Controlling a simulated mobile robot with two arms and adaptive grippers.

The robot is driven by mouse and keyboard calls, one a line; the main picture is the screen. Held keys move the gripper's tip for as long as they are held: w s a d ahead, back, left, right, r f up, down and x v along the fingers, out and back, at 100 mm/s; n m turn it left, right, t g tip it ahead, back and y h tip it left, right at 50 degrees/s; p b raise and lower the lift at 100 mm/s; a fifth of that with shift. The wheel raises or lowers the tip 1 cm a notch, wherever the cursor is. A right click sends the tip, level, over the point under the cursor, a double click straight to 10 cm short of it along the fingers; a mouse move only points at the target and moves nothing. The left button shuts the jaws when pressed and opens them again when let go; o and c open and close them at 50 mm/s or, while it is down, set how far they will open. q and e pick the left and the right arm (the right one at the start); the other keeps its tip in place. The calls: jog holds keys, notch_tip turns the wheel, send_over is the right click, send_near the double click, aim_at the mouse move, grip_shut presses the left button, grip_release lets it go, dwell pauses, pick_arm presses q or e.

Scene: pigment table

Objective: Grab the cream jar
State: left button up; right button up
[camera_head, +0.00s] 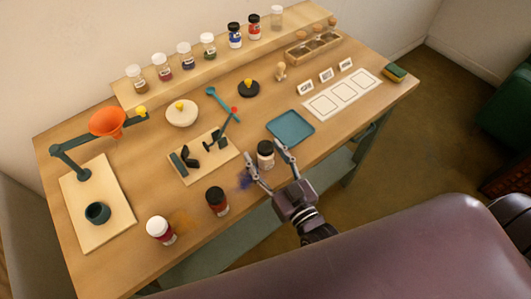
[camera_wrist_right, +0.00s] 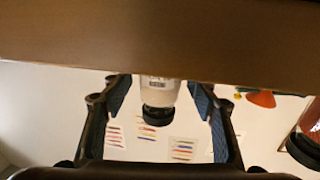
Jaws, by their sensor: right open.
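The cream jar (camera_head: 265,157) stands upright near the table's front edge, with a black lid and a pale body. My right gripper (camera_head: 267,162) is open, with one finger to each side of this jar. In the right wrist view, which is upside down, the pale jar (camera_wrist_right: 160,91) with its black lid shows between the two spread fingers (camera_wrist_right: 162,100). Gaps show on both sides of it there, so the fingers look apart from it. My left gripper is not in view.
A dark-lidded red jar (camera_head: 217,201) and a white-lidded red jar (camera_head: 160,230) stand to the left along the front. A blue tray (camera_head: 290,127) lies just behind the cream jar. A board with dark holders (camera_head: 205,158) is to its left.

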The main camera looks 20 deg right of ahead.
jog(key=shift+c, duration=0.5)
jog(key=c, duration=1.3)
jog(key=shift+o, duration=0.2)
